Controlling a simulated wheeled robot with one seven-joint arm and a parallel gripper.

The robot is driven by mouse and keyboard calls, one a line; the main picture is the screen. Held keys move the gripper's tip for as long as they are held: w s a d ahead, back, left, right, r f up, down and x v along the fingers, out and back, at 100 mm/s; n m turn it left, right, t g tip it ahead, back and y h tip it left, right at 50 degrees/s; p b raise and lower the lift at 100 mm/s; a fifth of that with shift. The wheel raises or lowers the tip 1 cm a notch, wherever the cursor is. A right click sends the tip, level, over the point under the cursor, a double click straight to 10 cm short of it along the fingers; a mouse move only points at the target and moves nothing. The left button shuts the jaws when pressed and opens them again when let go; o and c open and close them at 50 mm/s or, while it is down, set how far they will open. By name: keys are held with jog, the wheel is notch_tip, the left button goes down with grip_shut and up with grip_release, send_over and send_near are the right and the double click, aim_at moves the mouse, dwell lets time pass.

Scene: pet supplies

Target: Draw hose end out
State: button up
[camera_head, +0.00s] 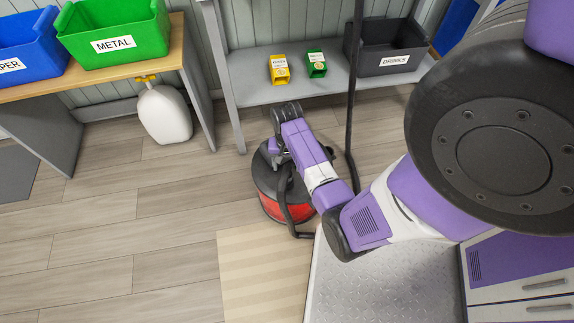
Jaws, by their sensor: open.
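A black and red canister vacuum (268,188) stands on the floor below the shelf, partly covered by my arm. A black hose (285,205) runs down its front and bends right near the floor. A tall black tube (352,90) rises behind my arm to the top of the picture; its link to the vacuum is hidden. I cannot make out the hose end. My gripper (274,147) is open above the vacuum's top. Its fingertips are mostly hidden, and I cannot tell whether they touch the hose.
A grey shelf (245,93) behind the vacuum holds yellow (279,69) and green (316,64) boxes and a dark DRINKS bin (385,50). A white jug (164,114) stands under the wooden table (110,73) at left. The floor (120,220) at left is clear.

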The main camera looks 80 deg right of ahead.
aim_at(287, 172)
notch_tip(287, 172, down, 7)
jog(key=shift+f+b, duration=0.15)
jog(key=shift+b, duration=0.9)
jog(key=shift+c, duration=0.2)
grip_shut()
jog(key=shift+r+p, duration=3)
jog(key=shift+p, duration=0.1)
